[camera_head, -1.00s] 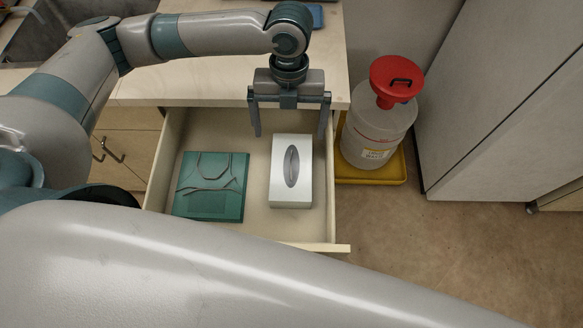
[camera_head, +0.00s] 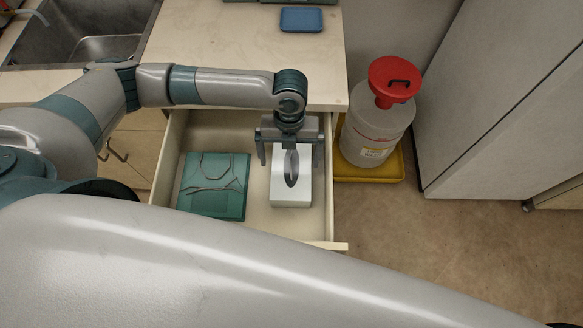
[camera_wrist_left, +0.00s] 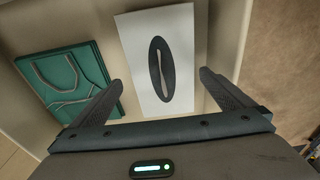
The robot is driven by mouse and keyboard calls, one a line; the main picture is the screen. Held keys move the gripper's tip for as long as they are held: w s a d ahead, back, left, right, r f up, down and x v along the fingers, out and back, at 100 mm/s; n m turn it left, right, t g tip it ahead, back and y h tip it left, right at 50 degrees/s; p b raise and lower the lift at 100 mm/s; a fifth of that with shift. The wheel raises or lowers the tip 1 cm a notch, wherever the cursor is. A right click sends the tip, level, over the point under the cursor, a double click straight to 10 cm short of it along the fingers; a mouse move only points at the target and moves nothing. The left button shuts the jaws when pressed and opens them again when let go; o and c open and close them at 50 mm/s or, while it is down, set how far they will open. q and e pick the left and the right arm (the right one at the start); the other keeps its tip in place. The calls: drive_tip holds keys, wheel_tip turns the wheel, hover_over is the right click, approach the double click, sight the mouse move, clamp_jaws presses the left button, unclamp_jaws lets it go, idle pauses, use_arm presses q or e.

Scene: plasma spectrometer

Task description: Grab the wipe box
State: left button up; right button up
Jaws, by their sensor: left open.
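The wipe box (camera_head: 291,190) is white with a dark oval slot on top and lies in the open drawer, on its right side. In the left wrist view the wipe box (camera_wrist_left: 185,50) lies ahead of and between the fingers. My left gripper (camera_head: 288,163) is open over the back part of the box, its fingers apart to either side and pointing down. In the left wrist view the left gripper (camera_wrist_left: 160,98) shows both fingers spread wider than the box, with nothing held. My right gripper is not seen.
A teal folded pack with cords (camera_head: 213,200) lies left of the box in the drawer (camera_head: 253,222). The drawer's right wall is close to the box. A jug with a red funnel (camera_head: 378,130) stands in a yellow tray (camera_head: 369,168) right of the drawer. A counter (camera_head: 220,45) is behind.

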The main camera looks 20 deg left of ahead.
sight(291, 166)
use_arm(q)
drive_tip(key=shift+f, duration=0.15)
drive_tip(key=shift+d+f+p, duration=0.1)
drive_tip(key=shift+f+p, duration=0.15)
drive_tip(key=shift+p, duration=0.1)
drive_tip(key=shift+s+d+f+p, duration=0.15)
drive_tip(key=shift+f+p, duration=0.65)
drive_tip(key=shift+f, duration=1.4)
drive_tip(key=shift+c, duration=0.6)
drive_tip(key=c, duration=0.9)
